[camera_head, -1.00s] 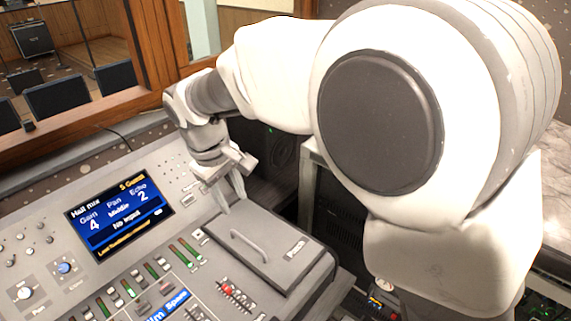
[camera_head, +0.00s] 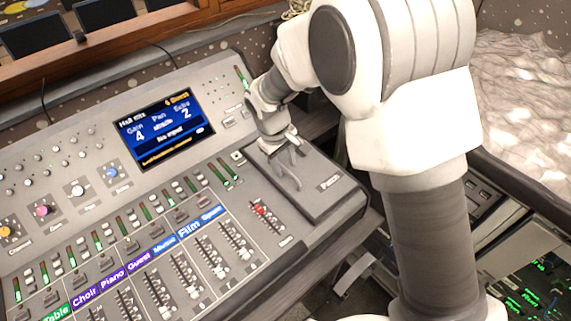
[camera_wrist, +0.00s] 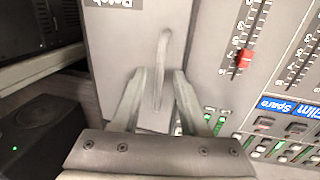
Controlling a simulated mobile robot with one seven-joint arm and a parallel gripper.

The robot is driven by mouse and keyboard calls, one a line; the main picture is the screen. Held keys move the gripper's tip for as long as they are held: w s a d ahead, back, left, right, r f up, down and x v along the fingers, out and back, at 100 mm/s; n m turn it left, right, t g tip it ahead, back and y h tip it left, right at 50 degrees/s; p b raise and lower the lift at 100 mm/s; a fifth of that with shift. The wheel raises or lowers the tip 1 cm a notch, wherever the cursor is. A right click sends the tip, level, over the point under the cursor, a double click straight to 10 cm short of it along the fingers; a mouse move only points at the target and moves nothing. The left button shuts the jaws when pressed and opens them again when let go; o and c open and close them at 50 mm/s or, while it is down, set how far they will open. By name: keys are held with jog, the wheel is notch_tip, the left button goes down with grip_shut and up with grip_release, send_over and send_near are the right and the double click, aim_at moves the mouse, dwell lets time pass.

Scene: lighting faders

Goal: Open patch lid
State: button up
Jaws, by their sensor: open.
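The patch lid (camera_head: 325,187) is a flat grey panel at the right end of the mixing console, marked "Patch". It lies closed. It also shows in the wrist view (camera_wrist: 108,55), with its raised bar handle (camera_wrist: 163,62) running lengthwise. My gripper (camera_head: 290,172) is over the lid, at the handle. In the wrist view my gripper (camera_wrist: 158,75) is open, with one finger on each side of the handle's near end. I cannot tell whether the fingers touch the handle or the lid. In the head view the fingers partly hide the handle.
The console's fader bank (camera_head: 180,275) and a red fader (camera_head: 259,210) lie left of the lid. The lit display (camera_head: 166,129) stands behind them. Right of the console is a gap with dark rack gear (camera_wrist: 35,130) below.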

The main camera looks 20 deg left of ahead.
jog(key=shift+w+f, duration=0.1)
jog(key=shift+f, duration=0.35)
grip_shut()
dwell(1.2)
